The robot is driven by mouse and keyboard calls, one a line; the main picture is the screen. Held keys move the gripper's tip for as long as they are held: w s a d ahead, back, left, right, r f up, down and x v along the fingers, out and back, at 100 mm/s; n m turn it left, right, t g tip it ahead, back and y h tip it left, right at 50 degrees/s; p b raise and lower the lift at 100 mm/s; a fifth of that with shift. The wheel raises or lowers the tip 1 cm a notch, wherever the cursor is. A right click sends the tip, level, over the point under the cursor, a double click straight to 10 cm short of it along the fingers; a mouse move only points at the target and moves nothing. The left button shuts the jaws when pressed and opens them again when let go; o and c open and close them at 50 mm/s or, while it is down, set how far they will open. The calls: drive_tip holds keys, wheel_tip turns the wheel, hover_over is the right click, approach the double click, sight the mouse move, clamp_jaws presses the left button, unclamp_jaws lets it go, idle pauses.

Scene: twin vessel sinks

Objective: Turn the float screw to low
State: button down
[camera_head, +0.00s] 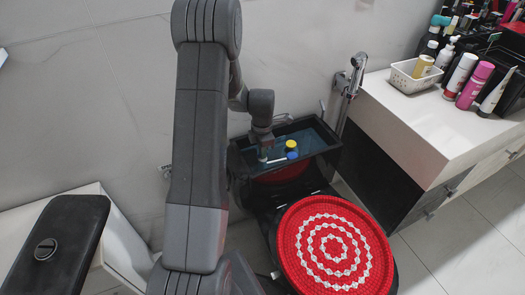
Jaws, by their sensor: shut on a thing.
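The open black toilet tank (327,153) stands against the wall, with bluish water inside. My gripper (264,149) reaches down into its left part and is shut on a small upright part, which I take to be the float screw (263,157). The fingers hide most of it, so its setting cannot be read. A short white rod (276,161) lies just to its right. A yellow cap (291,145) and a blue part (292,154) stand further right in the tank, apart from my gripper.
The toilet's red-and-white lid cover (333,243) is in front of the tank. A black tank lid (46,249) with a round button rests at left on a white surface (122,245). A hand sprayer (354,75) hangs at right, beside a white counter (421,118) with bottles.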

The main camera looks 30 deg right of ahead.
drive_tip(key=shift+n, duration=0.7)
drive_tip(key=c, duration=1.6)
unclamp_jaws()
drive_tip(key=shift+o, duration=0.2)
wheel_tip(320, 180, up, 14)
drive_tip(key=p, duration=0.2)
drive_tip(key=shift+f, duration=0.1)
wheel_tip(320, 180, down, 14)
drive_tip(key=shift+r+b, duration=0.1)
drive_tip(key=shift+b, duration=0.9)
